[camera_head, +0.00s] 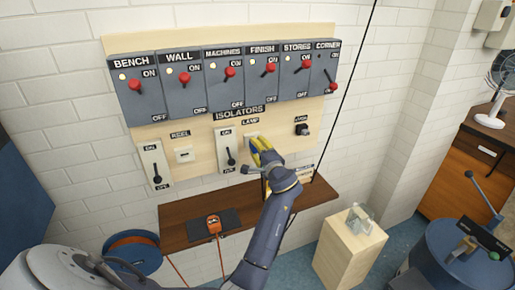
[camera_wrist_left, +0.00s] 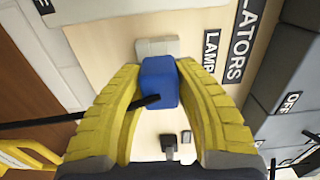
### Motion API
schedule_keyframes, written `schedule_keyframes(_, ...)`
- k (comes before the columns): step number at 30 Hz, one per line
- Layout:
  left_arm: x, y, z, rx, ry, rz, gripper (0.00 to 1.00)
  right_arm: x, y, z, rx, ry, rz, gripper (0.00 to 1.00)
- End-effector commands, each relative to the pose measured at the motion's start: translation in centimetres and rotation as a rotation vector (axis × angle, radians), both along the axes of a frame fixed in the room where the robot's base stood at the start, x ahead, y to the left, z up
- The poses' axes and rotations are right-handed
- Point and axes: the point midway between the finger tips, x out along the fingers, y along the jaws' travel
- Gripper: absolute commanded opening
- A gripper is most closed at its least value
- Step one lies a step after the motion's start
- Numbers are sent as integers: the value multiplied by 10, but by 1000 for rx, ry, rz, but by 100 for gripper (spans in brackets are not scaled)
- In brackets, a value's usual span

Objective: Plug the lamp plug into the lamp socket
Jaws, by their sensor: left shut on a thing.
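My left gripper (camera_head: 262,152) is up at the wooden board, just below the LAMP label (camera_head: 250,121). In the left wrist view its yellow fingers (camera_wrist_left: 160,95) are shut on a blue plug (camera_wrist_left: 159,80) with a black cord (camera_wrist_left: 60,118) running left. The white lamp socket (camera_wrist_left: 157,47) is right behind the plug, which overlaps its lower edge in that view. I cannot tell whether the plug touches or enters it. In the head view the socket (camera_head: 251,138) is partly covered by the fingers, and the plug is hidden. My right gripper is not in view.
A row of grey isolators (camera_head: 215,82) with red levers sits above. A white REEL socket (camera_head: 184,155) and a switch (camera_head: 229,150) are to the left, a dark plug (camera_head: 303,130) to the right.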

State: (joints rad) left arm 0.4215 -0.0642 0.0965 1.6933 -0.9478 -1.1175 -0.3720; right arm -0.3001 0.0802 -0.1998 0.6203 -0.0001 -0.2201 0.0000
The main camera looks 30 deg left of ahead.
Motion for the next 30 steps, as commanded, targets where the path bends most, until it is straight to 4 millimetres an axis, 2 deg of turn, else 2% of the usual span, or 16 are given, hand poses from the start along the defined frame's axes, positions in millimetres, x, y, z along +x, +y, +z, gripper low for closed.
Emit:
schedule_keyframes(17,7,10,0,0,0,1,0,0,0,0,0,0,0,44)
schedule_keyframes(18,7,10,0,0,0,0,36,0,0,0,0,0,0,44)
schedule_keyframes(23,7,10,0,0,0,0,54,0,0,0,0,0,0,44)
schedule_keyframes(30,7,9,0,-1,1,0,55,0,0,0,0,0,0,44)
